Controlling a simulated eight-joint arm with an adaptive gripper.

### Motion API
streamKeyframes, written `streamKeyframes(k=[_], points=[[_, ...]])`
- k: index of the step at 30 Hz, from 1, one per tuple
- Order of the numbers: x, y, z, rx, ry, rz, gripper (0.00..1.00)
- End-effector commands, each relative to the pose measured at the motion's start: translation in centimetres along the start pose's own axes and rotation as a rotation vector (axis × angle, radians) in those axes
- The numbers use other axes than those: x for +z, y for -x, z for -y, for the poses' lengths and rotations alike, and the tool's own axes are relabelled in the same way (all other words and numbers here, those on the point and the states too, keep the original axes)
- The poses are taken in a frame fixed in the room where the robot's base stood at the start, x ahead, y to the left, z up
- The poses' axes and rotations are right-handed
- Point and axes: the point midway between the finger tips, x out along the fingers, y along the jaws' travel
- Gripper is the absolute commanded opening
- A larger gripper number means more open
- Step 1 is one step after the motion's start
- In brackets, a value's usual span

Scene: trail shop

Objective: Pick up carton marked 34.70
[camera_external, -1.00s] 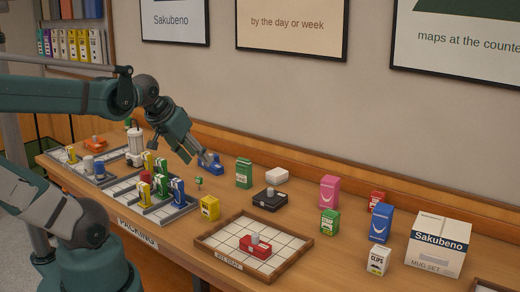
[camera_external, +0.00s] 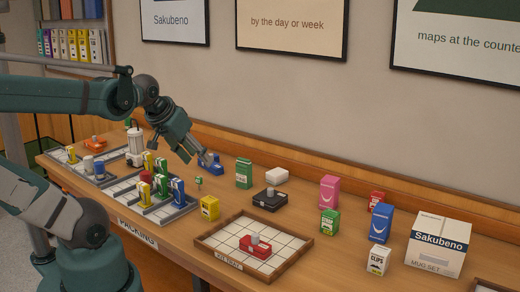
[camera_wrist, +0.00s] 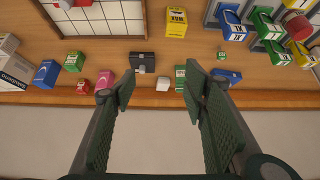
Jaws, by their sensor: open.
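The number 34.70 is not legible on any carton, so I cannot tell which one bears it. Small cartons stand on the counter: a yellow one (camera_external: 210,208), a tall green one (camera_external: 244,173), a pink one (camera_external: 329,192), a green one (camera_external: 329,222), a blue one (camera_external: 381,223), a red one (camera_external: 377,200) and a white one (camera_external: 377,260). My gripper (camera_external: 191,158) is open and empty above the back of the counter, left of the tall green carton. In the wrist view my gripper's fingers (camera_wrist: 161,88) are spread, with the tall green carton (camera_wrist: 181,73) beyond the right finger.
A wooden kit tray (camera_external: 220,260) holds a red block with a grey knob. A black box (camera_external: 270,199) and a white box (camera_external: 277,175) stand behind it. Divided packing trays (camera_external: 178,213) with several cartons lie left. A large Sakubeno box (camera_external: 437,245) stands right.

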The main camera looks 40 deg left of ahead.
Motion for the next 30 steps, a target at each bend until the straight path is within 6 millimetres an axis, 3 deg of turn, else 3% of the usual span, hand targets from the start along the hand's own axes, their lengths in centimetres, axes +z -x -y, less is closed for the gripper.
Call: streamKeyframes(k=[8,14,30], points=[[-0.5,-0.1,-0.5,0.008,-0.017,0.005,0.44],[-1.9,-0.7,-2.0,0.036,-0.073,0.020,0.44],[-7.2,-3.9,-10.0,0.166,-0.333,0.085,0.44]])
